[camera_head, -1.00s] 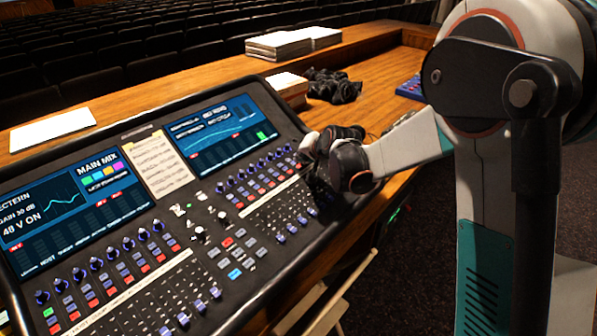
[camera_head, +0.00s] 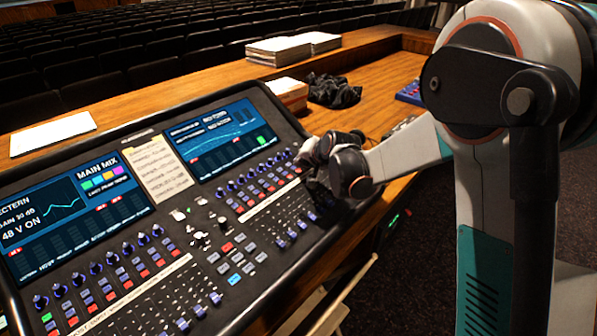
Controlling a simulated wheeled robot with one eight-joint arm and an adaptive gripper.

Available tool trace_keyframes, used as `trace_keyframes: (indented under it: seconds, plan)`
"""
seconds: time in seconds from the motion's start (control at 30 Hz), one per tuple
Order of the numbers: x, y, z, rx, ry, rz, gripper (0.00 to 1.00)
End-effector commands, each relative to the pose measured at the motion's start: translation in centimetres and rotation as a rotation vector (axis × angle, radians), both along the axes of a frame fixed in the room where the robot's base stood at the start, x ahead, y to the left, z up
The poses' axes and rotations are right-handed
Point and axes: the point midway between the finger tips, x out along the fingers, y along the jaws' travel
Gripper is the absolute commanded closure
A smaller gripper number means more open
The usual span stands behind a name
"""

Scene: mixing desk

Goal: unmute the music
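The mixing desk (camera_head: 285,290) fills the left and middle of the view, with two lit screens, rows of blue knobs, red and blue buttons, and faders. The left screen (camera_head: 75,210) reads "MAIN MIX"; the right screen (camera_head: 225,138) shows a curve and a green square. A row of red buttons (camera_head: 270,190) runs below the right screen's knobs. My gripper (camera_head: 318,188) is over the right end of the desk, by the right bank's buttons and faders. My wrist hides much of it and the controls beneath. Labels on the channels are too small to read.
A paper note (camera_head: 157,168) lies between the screens. Paper stacks (camera_head: 278,50), a white sheet (camera_head: 52,133), a box of papers (camera_head: 287,92), a black cloth-like heap (camera_head: 334,90) and a blue device (camera_head: 410,92) lie on the wooden counter (camera_head: 180,88). Seat rows stand behind.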

Motion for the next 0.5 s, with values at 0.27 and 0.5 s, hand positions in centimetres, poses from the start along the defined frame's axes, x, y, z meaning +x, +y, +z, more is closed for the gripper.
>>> trace_keyframes:
  seconds: [0.27,0.5]
  plan:
    - [0.00,0.00,0.00,0.000,0.000,0.000,1.00]
    - [0.02,0.03,-0.46,0.000,0.000,0.000,1.00]
